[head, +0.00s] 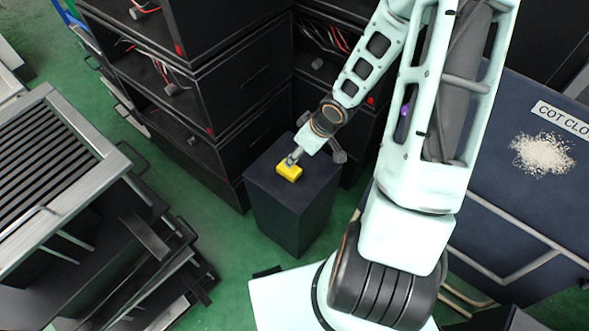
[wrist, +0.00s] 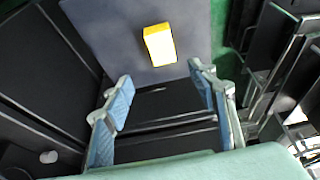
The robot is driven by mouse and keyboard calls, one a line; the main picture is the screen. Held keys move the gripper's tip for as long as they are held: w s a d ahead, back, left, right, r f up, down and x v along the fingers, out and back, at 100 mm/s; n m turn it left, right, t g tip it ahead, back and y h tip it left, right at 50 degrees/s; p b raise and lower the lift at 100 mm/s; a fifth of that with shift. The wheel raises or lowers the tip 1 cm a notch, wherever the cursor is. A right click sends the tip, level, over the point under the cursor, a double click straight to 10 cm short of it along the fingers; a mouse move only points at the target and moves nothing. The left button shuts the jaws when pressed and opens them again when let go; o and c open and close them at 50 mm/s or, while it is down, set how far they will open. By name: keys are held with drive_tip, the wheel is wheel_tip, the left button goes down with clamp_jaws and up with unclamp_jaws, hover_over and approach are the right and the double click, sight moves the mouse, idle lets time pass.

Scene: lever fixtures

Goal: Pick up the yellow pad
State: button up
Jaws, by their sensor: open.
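The yellow pad (head: 289,173) is a small bright block lying on the flat top of a dark box-shaped stand (head: 290,213). In the head view my gripper (head: 293,158) is over the far edge of the pad and partly overlaps it. In the wrist view the pad (wrist: 160,44) lies beyond the fingertips, near the top middle, on the grey stand top (wrist: 105,38). My gripper (wrist: 160,92) is open there, its two blue-padded fingers wide apart with nothing between them. I cannot tell the exact height of the fingers above the stand.
Black cabinets (head: 215,115) with open shelves and cables stand close behind and left of the stand. A metal-framed rack (head: 75,170) is at the left. A dark blue panel (head: 520,190) is at the right. Green floor (head: 215,225) shows between stand and rack.

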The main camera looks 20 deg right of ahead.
drive_tip(key=b, duration=0.3)
hover_over(294, 173)
wheel_tip(294, 173, down, 5)
drive_tip(key=shift+r, duration=0.1)
drive_tip(key=shift+b+x, duration=1.95)
drive_tip(key=shift+x, duration=1.2)
drive_tip(key=shift+d+r, duration=0.1)
drive_tip(key=shift+d, duration=0.1)
drive_tip(key=c, duration=1.2)
